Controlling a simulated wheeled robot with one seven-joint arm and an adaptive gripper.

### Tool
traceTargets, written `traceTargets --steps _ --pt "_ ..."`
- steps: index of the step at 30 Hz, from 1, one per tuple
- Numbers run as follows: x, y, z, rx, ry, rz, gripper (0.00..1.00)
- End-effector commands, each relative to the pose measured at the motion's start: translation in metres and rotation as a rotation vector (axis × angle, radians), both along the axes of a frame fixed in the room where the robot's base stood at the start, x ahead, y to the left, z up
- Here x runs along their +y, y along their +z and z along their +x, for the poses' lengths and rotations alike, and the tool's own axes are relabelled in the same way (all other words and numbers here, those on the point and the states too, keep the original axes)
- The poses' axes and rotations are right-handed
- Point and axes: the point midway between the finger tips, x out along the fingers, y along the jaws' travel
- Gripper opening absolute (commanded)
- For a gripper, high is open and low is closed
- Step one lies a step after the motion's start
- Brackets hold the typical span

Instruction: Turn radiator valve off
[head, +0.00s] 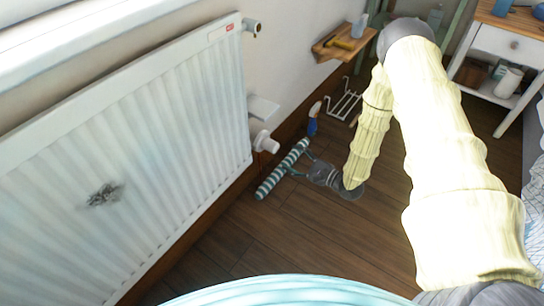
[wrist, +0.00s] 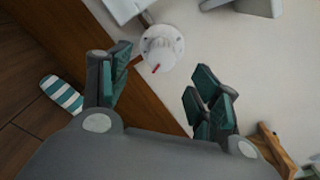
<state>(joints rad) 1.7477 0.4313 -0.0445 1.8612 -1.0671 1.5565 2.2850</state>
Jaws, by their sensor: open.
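The white radiator valve (head: 265,143) sticks out from the lower right end of the white radiator (head: 185,110). In the wrist view the valve (wrist: 161,45) is a round white knob with a red mark on its near edge. My gripper (head: 298,163) is to the right of the valve and a little lower in the head view. In the wrist view my gripper (wrist: 161,66) is open and empty. Its two teal-padded fingers are apart, with the valve beyond the gap between them. No contact with the valve shows.
A striped fabric roll (head: 268,185) lies on the floor below the valve; its end shows in the wrist view (wrist: 62,95). A blue spray bottle (head: 314,118) and a white wire rack (head: 345,103) stand by the wall. A wooden shelf (head: 328,52) juts out above.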

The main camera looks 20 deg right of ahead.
Motion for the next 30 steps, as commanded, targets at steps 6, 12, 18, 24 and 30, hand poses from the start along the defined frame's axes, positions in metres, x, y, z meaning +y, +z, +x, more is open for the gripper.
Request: traceTargets --steps 6,12,18,24,30 --pt "-0.007 -0.007 0.005 0.004 0.019 0.086 0.62" --pt "0.003 -0.007 0.017 0.004 0.023 0.093 0.62" --pt "0.022 -0.009 0.041 0.004 0.023 0.091 0.62" --pt "0.041 -0.008 0.066 0.004 0.022 0.090 0.62" --pt "0.054 -0.007 0.083 0.005 0.021 0.090 0.62"
